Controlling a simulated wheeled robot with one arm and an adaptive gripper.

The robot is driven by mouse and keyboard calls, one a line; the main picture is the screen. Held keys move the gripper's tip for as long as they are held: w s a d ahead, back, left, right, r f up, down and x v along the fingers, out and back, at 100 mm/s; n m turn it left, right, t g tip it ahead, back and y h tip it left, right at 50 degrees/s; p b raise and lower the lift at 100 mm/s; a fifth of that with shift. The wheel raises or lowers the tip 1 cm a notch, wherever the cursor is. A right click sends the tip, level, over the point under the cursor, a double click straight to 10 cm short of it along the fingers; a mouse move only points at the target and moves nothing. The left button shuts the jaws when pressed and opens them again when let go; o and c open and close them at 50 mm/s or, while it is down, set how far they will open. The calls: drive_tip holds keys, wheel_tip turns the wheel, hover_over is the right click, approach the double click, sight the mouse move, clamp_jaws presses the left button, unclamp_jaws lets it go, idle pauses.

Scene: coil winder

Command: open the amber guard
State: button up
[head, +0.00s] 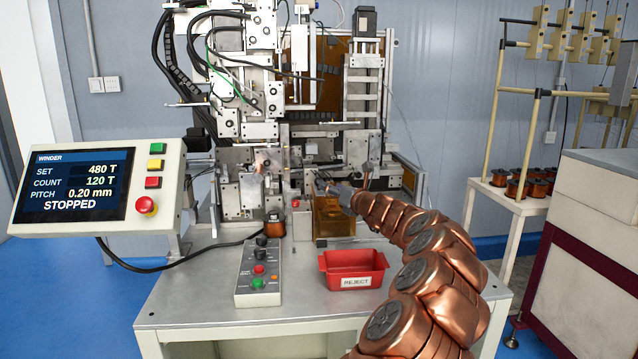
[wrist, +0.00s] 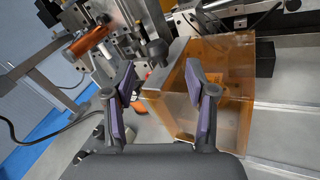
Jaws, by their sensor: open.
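The amber guard (head: 334,220) is a see-through, box-shaped cover low at the front of the winding machine, just behind the red bin. It fills the right half of the wrist view (wrist: 228,60), with its near edge and corner close to the fingers. My gripper (head: 328,184) is at the guard's upper part in the head view, partly hidden by its own wrist.
A red reject bin (head: 353,268) and a grey button box (head: 259,272) stand on the table in front. A copper spool (head: 274,226) stands left of the guard. The winder's screen panel (head: 95,187) shows STOPPED. The table's front left (head: 190,290) is clear.

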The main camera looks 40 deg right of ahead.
drive_tip(key=shift+w+d+r+p, duration=0.1)
drive_tip(key=shift+w+d+p, duration=0.15)
drive_tip(key=shift+w, duration=0.95)
drive_tip(key=shift+w+d+f+p, duration=0.1)
drive_tip(key=shift+w+p, duration=0.1)
drive_tip(key=shift+w, duration=0.95)
drive_tip(key=shift+w+d+r+p, duration=0.1)
drive_tip(key=shift+w+d+p, duration=0.15)
drive_tip(key=shift+w, duration=0.95)
clamp_jaws()
